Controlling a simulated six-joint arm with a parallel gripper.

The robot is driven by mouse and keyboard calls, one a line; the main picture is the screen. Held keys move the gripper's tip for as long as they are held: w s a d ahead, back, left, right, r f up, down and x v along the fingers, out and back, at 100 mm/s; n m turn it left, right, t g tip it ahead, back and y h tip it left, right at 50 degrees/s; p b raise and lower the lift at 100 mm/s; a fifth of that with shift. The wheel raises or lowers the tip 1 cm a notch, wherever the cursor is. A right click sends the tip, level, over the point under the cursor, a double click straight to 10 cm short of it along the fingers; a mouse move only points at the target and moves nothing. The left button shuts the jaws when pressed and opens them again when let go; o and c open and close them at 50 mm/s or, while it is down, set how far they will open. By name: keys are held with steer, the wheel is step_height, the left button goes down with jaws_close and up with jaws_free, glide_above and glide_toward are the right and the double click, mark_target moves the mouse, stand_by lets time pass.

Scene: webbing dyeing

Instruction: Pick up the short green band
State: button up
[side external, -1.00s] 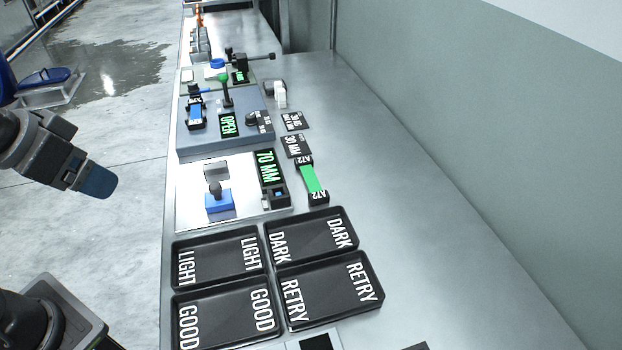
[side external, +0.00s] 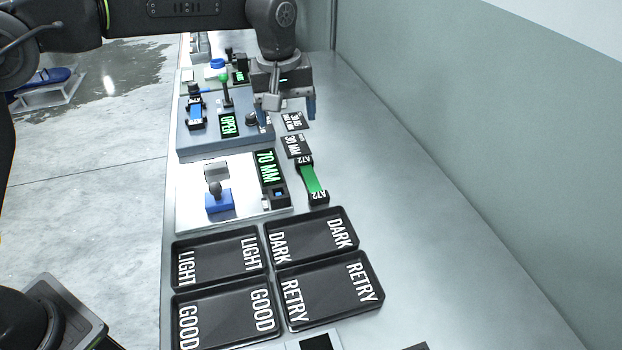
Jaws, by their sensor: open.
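The short green band (side external: 311,179) lies on the metal bench to the right of the 70 MM display. Its two ends sit at black blocks marked A72, and the green middle is bare. My gripper (side external: 288,110) hangs above the bench beyond the band, higher up in the picture, with its fingers pointing down. It is open and apart from the band. Part of the small labels under it is hidden.
Four black trays marked LIGHT (side external: 217,258), DARK (side external: 311,235), GOOD (side external: 226,313) and RETRY (side external: 330,291) lie nearer the camera. The 70 MM display (side external: 266,168) and a white plate (side external: 190,213) are left of the band. The bench (side external: 440,230) is clear to the right.

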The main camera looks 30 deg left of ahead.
steer(key=n+g, duration=0.1)
steer(key=n, duration=0.1)
glide_above(318, 191)
step_height(318, 191, down, 7)
step_height(318, 191, down, 14)
steer(key=shift+r, duration=0.1)
steer(key=c, duration=1)
steer(key=shift+r, duration=0.15)
